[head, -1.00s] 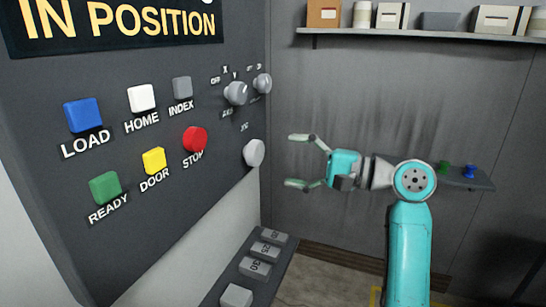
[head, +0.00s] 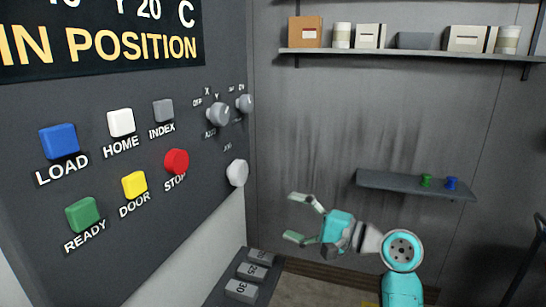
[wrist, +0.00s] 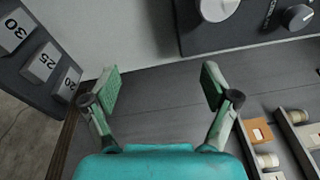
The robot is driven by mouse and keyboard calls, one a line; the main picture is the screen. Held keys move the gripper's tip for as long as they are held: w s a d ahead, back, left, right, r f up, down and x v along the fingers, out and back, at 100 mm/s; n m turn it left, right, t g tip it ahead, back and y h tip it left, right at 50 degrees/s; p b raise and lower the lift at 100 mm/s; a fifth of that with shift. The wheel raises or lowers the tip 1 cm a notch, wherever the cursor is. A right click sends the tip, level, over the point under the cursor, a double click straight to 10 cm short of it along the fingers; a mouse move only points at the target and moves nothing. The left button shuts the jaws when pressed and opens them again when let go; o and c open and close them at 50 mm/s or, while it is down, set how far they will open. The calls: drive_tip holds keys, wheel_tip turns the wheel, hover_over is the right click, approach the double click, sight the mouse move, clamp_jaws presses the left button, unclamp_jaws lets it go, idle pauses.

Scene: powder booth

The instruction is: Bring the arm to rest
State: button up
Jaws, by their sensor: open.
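My gripper (head: 291,217) is open and empty, its two fingers spread apart and pointing left toward the panel side. It is in free air in front of the grey back wall, below and right of the control panel (head: 105,208). In the wrist view my gripper (wrist: 160,88) also shows open, with nothing between its fingers. My teal arm stands at the lower right of the head view.
The panel carries a blue LOAD button (head: 59,141), a red STOP button (head: 177,161) and several other controls. Labelled blocks (head: 242,290) sit on a ledge below. A small shelf (head: 390,185) holds green and blue pieces. A higher shelf (head: 400,54) holds boxes.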

drive_tip(key=s+d+f+m+t+h, duration=0.1)
drive_tip(key=s+d+f+t+h, duration=0.15)
drive_tip(key=f, duration=0.75)
drive_tip(key=s+d+f+m+t+h, duration=0.15)
drive_tip(key=s+f+h, duration=0.25)
drive_tip(key=f, duration=0.7)
drive_tip(key=s+d+f+t+h, duration=0.1)
drive_tip(key=s+d+f+h, duration=0.1)
drive_tip(key=s+f, duration=0.45)
drive_tip(key=s+d+f+h, duration=0.2)
drive_tip(key=s+f+h, duration=0.1)
drive_tip(key=s+f, duration=0.35)
drive_tip(key=s+d+n+h, duration=0.2)
drive_tip(key=s+n, duration=0.1)
drive_tip(key=s, duration=1)
drive_tip(key=s+d+n+h, duration=0.2)
drive_tip(key=s+d+n, duration=0.15)
drive_tip(key=s, duration=0.85)
drive_tip(key=s+r+n, duration=0.4)
drive_tip(key=s+r, duration=0.1)
drive_tip(key=s, duration=0.3)
drive_tip(key=shift+a+r+t, duration=0.3)
drive_tip(key=shift+r, duration=0.05)
